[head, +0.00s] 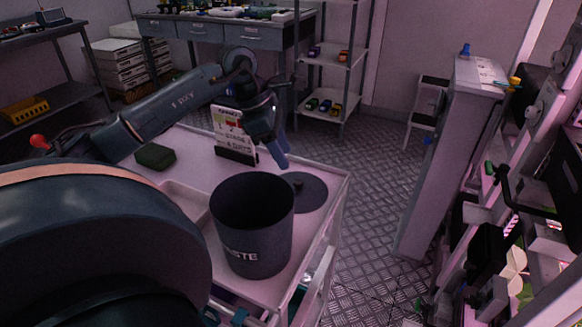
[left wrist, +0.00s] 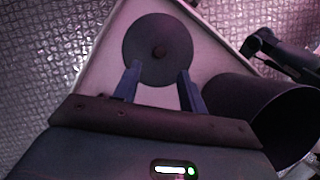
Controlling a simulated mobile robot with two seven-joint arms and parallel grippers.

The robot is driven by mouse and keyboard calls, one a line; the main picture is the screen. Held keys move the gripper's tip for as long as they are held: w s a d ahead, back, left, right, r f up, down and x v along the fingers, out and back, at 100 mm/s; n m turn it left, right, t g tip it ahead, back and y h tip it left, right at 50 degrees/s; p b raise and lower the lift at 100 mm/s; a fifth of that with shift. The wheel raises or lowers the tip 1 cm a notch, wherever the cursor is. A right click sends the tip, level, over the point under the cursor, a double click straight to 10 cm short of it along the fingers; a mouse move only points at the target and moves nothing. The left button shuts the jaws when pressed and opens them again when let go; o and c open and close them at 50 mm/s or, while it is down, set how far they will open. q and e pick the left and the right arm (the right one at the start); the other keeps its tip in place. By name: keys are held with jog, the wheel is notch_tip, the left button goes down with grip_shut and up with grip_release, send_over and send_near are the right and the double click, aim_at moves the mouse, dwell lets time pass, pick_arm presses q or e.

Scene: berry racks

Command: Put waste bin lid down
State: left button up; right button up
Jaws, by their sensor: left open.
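The waste bin lid (head: 309,192) is a dark round disc lying flat on the cart top, just behind and right of the bin. It also shows in the left wrist view (left wrist: 158,62), with a small knob in its middle. The waste bin (head: 254,262) is dark, upright and uncovered, with white lettering on its front; its rim shows in the left wrist view (left wrist: 285,95). In the left wrist view the fingers (left wrist: 156,82) are spread apart. My right gripper does not show.
The cart (head: 195,155) also holds a small sign (head: 228,130) and a dark green block (head: 155,156).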

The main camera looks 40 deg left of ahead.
pick_arm(q)
jog(key=shift+v, duration=2.3)
